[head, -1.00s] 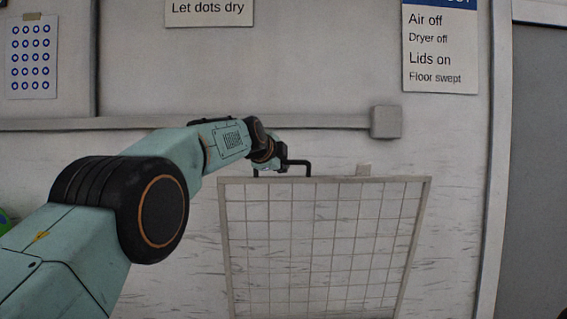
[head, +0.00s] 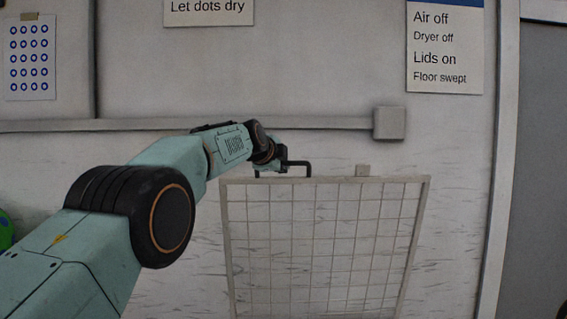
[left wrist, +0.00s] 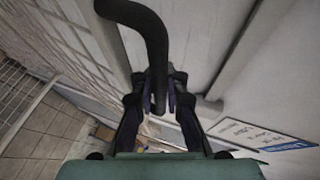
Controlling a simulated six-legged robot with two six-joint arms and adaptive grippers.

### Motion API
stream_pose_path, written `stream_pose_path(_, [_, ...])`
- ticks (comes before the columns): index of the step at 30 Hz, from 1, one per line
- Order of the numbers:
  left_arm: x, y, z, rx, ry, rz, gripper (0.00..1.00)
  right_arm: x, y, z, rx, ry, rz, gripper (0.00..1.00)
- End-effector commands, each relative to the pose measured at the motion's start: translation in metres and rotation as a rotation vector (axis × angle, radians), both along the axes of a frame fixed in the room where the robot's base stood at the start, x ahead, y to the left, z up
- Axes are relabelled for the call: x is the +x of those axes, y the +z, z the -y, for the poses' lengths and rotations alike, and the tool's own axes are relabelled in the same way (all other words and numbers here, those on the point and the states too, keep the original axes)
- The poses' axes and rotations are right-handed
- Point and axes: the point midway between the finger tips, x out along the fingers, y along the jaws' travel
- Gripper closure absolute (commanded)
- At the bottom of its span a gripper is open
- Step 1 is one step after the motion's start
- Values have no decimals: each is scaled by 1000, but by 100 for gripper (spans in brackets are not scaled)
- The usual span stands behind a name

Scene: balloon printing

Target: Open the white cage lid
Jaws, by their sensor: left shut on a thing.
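The white cage lid (head: 423,215) is a pale wire grid in a frame, raised and nearly upright in front of the wall in the head view. A black handle (head: 298,163) stands on its top edge. My left gripper (head: 279,168) is at the left part of this handle. In the left wrist view the black handle (left wrist: 148,22) runs down between the fingers of my left gripper (left wrist: 158,95), which are shut on it. The lid's lower edge is out of the picture. My right gripper is not in view.
A wall with a horizontal conduit and a grey box (head: 389,123) is behind the lid. A sign (head: 445,50) and a dot sheet (head: 31,57) hang on the wall. A grey door (head: 535,170) is at the right. A green object (head: 5,232) shows at the left edge.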

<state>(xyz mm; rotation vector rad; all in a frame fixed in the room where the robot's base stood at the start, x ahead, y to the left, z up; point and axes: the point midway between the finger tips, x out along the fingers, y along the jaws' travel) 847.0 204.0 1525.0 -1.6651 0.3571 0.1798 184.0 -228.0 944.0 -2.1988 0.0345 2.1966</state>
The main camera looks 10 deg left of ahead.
Motion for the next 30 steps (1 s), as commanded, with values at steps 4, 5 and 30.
stream_pose_path(4, [-1,15,0,-2,1,28,100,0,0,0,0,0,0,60])
stream_pose_path(5, [-1,15,0,-2,1,28,100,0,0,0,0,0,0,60])
stream_pose_path(30, [0,8,0,-2,1,13,64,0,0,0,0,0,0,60])
